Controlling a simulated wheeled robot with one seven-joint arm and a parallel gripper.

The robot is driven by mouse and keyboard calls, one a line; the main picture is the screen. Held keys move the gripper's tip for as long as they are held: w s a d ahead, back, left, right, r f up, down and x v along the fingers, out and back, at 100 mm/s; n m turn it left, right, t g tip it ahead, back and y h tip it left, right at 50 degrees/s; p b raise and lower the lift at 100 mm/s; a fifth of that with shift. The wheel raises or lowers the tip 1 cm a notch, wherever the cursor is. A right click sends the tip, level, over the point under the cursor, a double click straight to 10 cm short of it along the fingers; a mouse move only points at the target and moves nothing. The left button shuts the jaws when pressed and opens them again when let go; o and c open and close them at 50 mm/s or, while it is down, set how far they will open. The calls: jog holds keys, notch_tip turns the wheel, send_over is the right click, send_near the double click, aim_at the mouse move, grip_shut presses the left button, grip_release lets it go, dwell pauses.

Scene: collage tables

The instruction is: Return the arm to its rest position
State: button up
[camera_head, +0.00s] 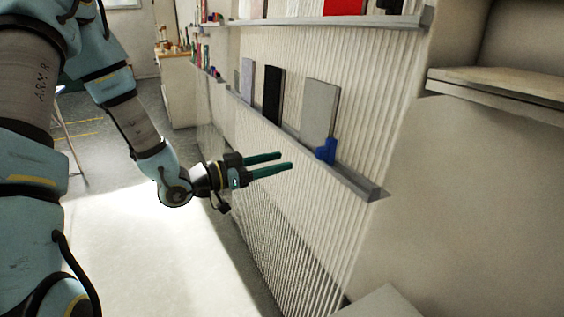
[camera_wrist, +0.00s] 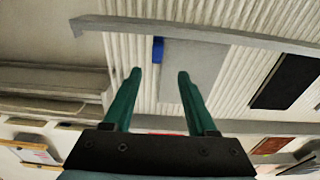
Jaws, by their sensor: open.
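My gripper (camera_head: 278,161) is open and empty, its two green fingers apart. In the head view it is stretched out toward the corrugated wall, in front of a narrow grey ledge (camera_head: 362,184). A blue object (camera_head: 326,151) stands on that ledge against a grey panel (camera_head: 319,108), to the right of my fingertips. In the wrist view my gripper (camera_wrist: 159,75) also shows with nothing between its fingers. The blue object (camera_wrist: 158,49) and the grey panel (camera_wrist: 192,65) lie beyond the fingertips. My arm reaches in from the left of the head view.
A black panel (camera_head: 272,95) and a pale panel (camera_head: 247,79) also lean on the ledge. An upper shelf (camera_head: 391,21) holds a red item (camera_head: 344,6) and others. A wooden cabinet (camera_head: 177,88) stands at the back.

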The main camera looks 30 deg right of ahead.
jog(key=shift+w, duration=0.1)
dwell(0.3)
jog(key=w+a+f+n+t+y+p, duration=0.15)
jog(key=w+a+n+t+y, duration=0.35)
jog(key=a, duration=0.5)
jog(key=w+a+n+t+y+p, duration=0.2)
jog(key=w+a+n+y+p, duration=0.1)
jog(key=w+a+y, duration=0.55)
jog(key=s+a+r+n+g+y+p, duration=0.1)
jog(key=s+a+r+n+g+y, duration=0.1)
jog(key=s+a, duration=0.5)
jog(key=s+a+r+n+g+y+p, duration=0.1)
jog(key=s+a+r+n+g+y, duration=0.1)
jog(key=s+a+r+n, duration=0.2)
jog(key=s+a+n, duration=0.3)
jog(key=a, duration=0.3)
jog(key=shift+s+a, duration=0.2)
jog(key=shift+a, duration=0.1)
